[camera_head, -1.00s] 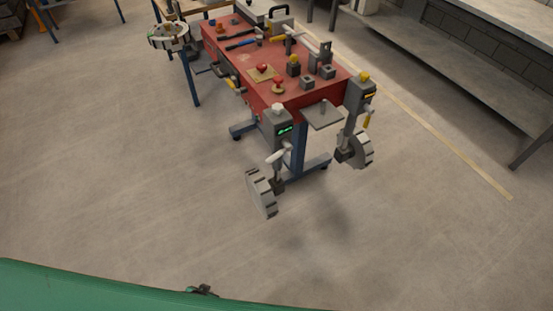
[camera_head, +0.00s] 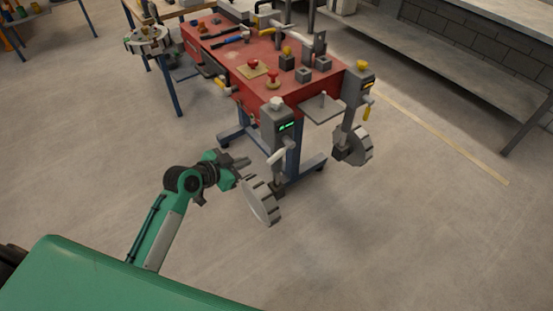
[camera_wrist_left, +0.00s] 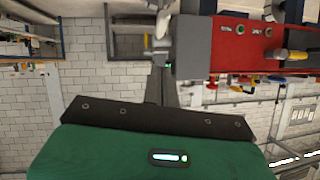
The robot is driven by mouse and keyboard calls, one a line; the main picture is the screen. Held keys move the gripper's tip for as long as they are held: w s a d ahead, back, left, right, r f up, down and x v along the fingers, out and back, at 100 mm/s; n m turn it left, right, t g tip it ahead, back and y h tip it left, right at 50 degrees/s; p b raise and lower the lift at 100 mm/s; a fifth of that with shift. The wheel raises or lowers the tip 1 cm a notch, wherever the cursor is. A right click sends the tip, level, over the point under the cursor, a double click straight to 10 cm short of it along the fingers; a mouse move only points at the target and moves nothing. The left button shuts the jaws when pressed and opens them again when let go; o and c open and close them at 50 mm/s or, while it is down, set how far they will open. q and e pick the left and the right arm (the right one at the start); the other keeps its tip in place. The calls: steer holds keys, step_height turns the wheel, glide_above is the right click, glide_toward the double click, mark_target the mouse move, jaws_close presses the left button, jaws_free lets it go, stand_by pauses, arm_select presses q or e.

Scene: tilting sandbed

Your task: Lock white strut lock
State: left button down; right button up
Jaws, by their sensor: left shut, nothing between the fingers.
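The white strut lock (camera_head: 277,157) is a white handle on the near strut of the red sandbed, just below a grey box with a green display. A white knob (camera_head: 275,104) tops that box. My left gripper (camera_head: 244,163) is shut and empty, to the left of the white handle and apart from it. In the left wrist view my fingers (camera_wrist_left: 165,84) point toward the grey strut box and a white part (camera_wrist_left: 162,20); I cannot tell whether that part is the handle or the knob. My right gripper is not in view.
A grey toothed wheel (camera_head: 261,201) hangs just below and right of my left gripper. The red bench (camera_head: 250,75) carries several blocks and tools. A second strut with a yellow handle (camera_head: 366,113) stands at right. The floor (camera_head: 400,240) in front is clear.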

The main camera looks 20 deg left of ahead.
mark_target(278, 154)
arm_select(q)
steer(key=shift+d+r, duration=0.25)
steer(key=shift+r, duration=0.45)
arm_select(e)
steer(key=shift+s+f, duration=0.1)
arm_select(q)
steer(key=shift+w, duration=0.1)
